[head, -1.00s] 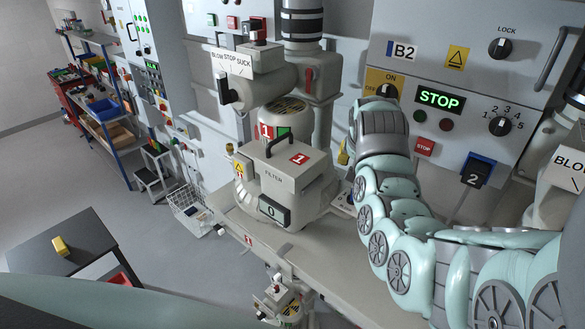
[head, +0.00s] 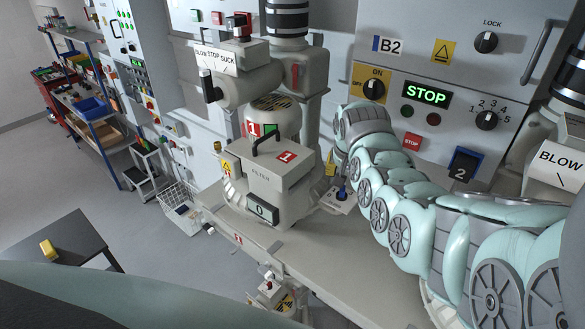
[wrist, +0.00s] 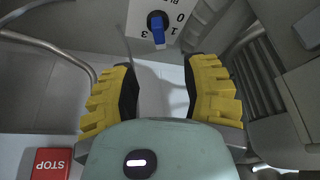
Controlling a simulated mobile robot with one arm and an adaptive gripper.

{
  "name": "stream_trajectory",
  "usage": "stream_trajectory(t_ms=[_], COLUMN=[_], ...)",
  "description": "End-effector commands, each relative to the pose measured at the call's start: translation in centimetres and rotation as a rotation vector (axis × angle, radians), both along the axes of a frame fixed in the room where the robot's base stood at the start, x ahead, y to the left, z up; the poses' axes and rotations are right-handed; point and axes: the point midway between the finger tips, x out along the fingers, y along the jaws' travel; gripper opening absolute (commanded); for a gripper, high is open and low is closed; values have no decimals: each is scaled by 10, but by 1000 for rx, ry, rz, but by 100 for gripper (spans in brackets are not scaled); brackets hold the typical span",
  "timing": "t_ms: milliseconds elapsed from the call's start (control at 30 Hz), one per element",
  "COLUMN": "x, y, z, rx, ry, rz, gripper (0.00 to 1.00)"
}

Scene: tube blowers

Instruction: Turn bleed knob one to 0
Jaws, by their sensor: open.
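The bleed knob is a blue pointer knob (wrist: 157,27) on a white dial plate (wrist: 138,17), at the top of the wrist view. The digits 0, 1 and 3 show upside down around it. Its blue bar points down in the picture, between 1 and 3. In the head view the blue knob (head: 342,193) stands on a small plate right of the filter unit marked 1 (head: 262,185). My gripper (wrist: 163,72) is open, its yellow ridged fingers apart and empty. The knob lies beyond the fingertips, not between them. My arm hides the gripper in the head view.
A red STOP label (wrist: 50,163) shows at the lower left of the wrist view. The grey panel (head: 445,60) with a green STOP display (head: 428,94) stands behind my arm. A black switch marked 2 (head: 464,166) is to the right. The bench top (head: 300,248) is bare in front.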

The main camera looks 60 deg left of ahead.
Motion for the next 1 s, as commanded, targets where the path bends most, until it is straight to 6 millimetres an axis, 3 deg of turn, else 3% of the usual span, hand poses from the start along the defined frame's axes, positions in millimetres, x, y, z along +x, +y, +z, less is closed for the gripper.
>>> stream_trajectory(t_ms=[267,700,1000], x=[5,17,22], y=[2,17,24], z=[-18,-68,-87], rx=[-5,1,1], ry=[5,2,2], rz=[-3,1,3], gripper=[46,46,46])
